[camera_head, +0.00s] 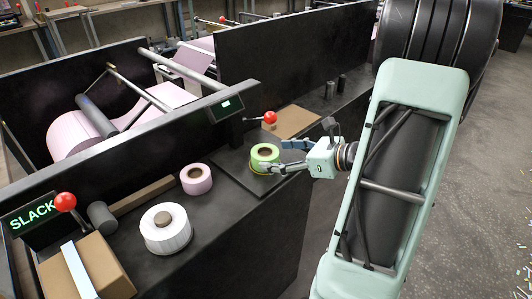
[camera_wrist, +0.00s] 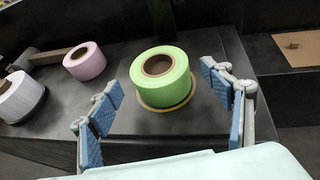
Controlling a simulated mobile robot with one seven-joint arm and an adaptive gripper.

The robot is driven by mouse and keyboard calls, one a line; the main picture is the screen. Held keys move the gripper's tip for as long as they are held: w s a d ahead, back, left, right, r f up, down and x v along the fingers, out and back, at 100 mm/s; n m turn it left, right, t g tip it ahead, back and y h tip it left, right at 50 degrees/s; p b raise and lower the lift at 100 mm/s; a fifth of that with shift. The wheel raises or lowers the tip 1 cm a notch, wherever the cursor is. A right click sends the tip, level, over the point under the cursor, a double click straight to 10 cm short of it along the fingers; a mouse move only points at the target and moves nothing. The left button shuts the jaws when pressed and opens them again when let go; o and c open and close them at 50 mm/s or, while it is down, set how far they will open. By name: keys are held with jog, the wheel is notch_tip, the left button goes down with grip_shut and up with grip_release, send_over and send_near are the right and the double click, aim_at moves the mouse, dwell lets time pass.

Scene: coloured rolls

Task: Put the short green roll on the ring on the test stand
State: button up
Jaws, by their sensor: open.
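The short green roll (camera_head: 264,155) stands upright on the dark plate of the test stand (camera_head: 232,172), in front of the small screen. In the wrist view the green roll (camera_wrist: 161,78) sits on a tan ring (camera_wrist: 146,105), whose rim shows around its lower front edge. Whether it is fully centred on the ring is hard to tell. My gripper (camera_head: 276,158) is at the roll from the right. In the wrist view my gripper (camera_wrist: 165,100) is open, its blue finger pads spread on either side of the roll, with gaps on both sides.
A pink roll (camera_head: 196,179) and a large white roll (camera_head: 165,228) stand left on the bench. Nearby are a cardboard box (camera_head: 100,268), a SLACK display (camera_head: 33,217) and red-knobbed levers (camera_head: 270,117). A dark wall panel (camera_head: 290,50) runs behind.

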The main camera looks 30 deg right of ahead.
jog(key=v, duration=0.6)
jog(key=shift+s+d+r+p, duration=0.2)
jog(key=shift+s+p, duration=0.1)
jog(key=shift+p, duration=0.1)
jog(key=shift+a, duration=0.1)
